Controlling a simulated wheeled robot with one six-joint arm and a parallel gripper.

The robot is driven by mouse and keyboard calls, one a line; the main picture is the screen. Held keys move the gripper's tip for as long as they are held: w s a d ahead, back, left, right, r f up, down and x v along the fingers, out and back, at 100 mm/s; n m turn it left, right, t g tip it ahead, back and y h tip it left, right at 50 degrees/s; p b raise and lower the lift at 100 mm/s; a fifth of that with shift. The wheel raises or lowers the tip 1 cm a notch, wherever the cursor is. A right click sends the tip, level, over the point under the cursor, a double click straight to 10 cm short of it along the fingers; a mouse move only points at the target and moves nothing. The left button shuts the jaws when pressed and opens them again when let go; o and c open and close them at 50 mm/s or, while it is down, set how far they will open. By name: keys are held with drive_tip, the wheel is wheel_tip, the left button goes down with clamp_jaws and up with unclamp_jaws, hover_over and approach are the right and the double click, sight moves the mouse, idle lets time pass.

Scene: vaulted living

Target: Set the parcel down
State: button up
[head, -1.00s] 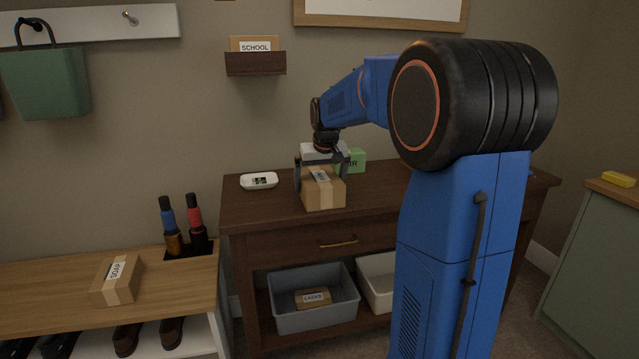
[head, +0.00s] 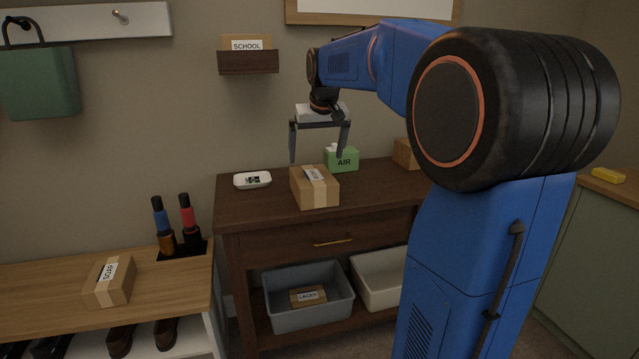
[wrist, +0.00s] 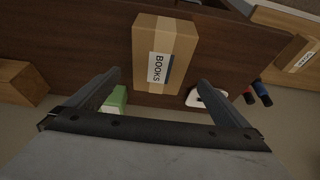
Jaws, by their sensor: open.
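The parcel (head: 313,188) is a brown cardboard box with tape and a white label. It rests on the dark wooden console table (head: 258,208), near its front left. In the wrist view the parcel (wrist: 165,52) shows a label reading BOOKS. My gripper (head: 317,159) is open and empty above and slightly behind the parcel, apart from it. In the wrist view its two fingers are spread wide, with the parcel beyond their tips.
A white device (head: 252,180) lies left of the parcel. Baskets (head: 308,317) sit on the lower shelf. A SOAP box (head: 109,282) lies on the bench at left.

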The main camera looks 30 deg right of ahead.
drive_tip(key=s+a+f+n, duration=0.1)
drive_tip(key=s+a+f, duration=0.4)
drive_tip(key=s, duration=0.6)
drive_tip(key=s+a+f+n, duration=0.1)
drive_tip(key=s+a+f, duration=0.5)
drive_tip(key=s, duration=0.6)
drive_tip(key=s+a+f+n+y, duration=0.1)
drive_tip(key=s+a+f, duration=0.5)
drive_tip(key=s, duration=0.5)
drive_tip(key=shift+s+f+t, duration=0.25)
drive_tip(key=shift+f+t, duration=0.05)
drive_tip(key=shift+f, duration=0.55)
